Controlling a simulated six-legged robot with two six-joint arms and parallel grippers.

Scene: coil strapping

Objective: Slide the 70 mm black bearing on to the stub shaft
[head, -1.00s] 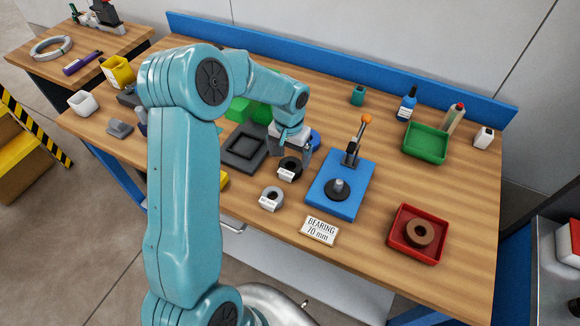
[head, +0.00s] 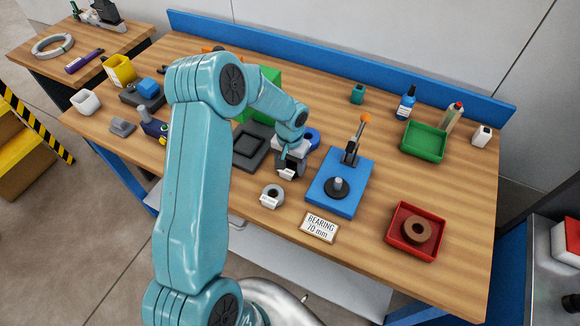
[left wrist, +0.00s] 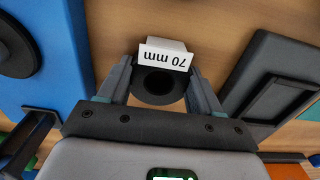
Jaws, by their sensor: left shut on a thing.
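The black bearing (left wrist: 158,101) carries a white "70 mm" tag (left wrist: 166,55). My left gripper (left wrist: 160,84) is shut on it, a finger on each side, in the left wrist view. I cannot tell whether the bearing touches the table. The stub shaft (head: 338,183) stands upright and bare from a black disc on the blue press plate (head: 322,204), right of the gripper. Part of that disc (left wrist: 22,48) shows in the left wrist view. My right gripper is out of view.
A grey ring with a tag (head: 272,196) lies close in front of the gripper. A sign reading "BEARING 70 mm" (head: 319,226) lies near the front edge. A lever with an orange knob (head: 364,118) rises behind the shaft. A red tray (head: 398,242) holds a brown ring.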

